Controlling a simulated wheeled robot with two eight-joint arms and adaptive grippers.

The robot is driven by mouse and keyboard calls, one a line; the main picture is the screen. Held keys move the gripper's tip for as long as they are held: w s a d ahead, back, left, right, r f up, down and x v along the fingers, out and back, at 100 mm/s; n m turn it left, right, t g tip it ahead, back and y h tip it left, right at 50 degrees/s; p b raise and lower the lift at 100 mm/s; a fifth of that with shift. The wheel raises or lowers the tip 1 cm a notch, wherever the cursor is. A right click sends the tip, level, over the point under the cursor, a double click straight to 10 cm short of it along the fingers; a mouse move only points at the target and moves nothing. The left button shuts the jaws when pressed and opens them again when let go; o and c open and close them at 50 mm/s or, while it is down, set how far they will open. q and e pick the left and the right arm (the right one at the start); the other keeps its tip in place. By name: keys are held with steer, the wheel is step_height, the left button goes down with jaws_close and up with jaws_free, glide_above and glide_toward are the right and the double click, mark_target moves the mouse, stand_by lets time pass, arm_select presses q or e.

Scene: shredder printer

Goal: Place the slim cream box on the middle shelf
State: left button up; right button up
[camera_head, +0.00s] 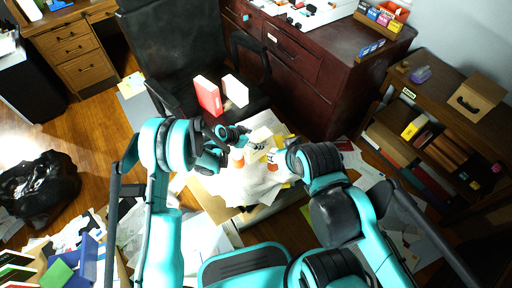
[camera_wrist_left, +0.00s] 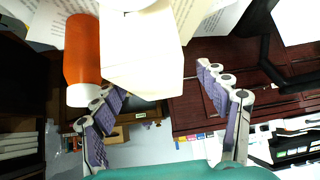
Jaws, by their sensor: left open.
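The slim cream box (camera_head: 261,134) stands among papers on the low cluttered surface in front of me. My left gripper (camera_head: 243,140) is just left of it, with its fingers apart. In the left wrist view the cream box (camera_wrist_left: 142,55) shows large ahead of the open fingers (camera_wrist_left: 165,110); I see no clear grip on it. An orange cylinder (camera_wrist_left: 82,55) is beside the box. My right gripper (camera_head: 273,157) is close by on the right; its fingers are too small to read. The shelf unit (camera_head: 455,128) stands at the right, with books and a yellow box on its shelf.
A red box (camera_head: 208,94) and a white box (camera_head: 236,90) are on the black chair (camera_head: 165,50). A dark red desk (camera_head: 310,65) stands behind. Papers litter the floor.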

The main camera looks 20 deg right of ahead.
arm_select(q)
steer(key=b+x, duration=0.1)
steer(key=x, duration=0.1)
steer(key=b+x, duration=0.1)
steer(key=x, duration=0.2)
steer(key=shift+s+d, duration=0.15)
steer(key=shift+s, duration=0.05)
steer(key=shift+r, duration=0.1)
steer(key=shift+c, duration=0.2)
jaws_close()
steer(key=shift+r, duration=0.1)
step_height(320, 180, up, 18)
steer(key=p, duration=0.6)
steer(key=s+a+r+n+t+y, duration=0.1)
steer(key=a+r+n+t+y, duration=0.15)
steer(key=a, duration=0.75)
steer(key=a+r+n+t+y, duration=0.15)
steer(key=a+n, duration=0.25)
steer(key=a, duration=0.6)
steer(key=s+a+r+n+y, duration=0.1)
steer(key=s+a+n+y, duration=0.1)
steer(key=s+a, duration=0.3)
steer(key=s+a+r+n+t+y, duration=0.1)
steer(key=s+a+n, duration=0.3)
steer(key=a, duration=0.9)
steer(key=shift+s+r+n+y, duration=0.35)
steer(key=shift+r+y, duration=0.25)
steer(key=shift+r, duration=0.2)
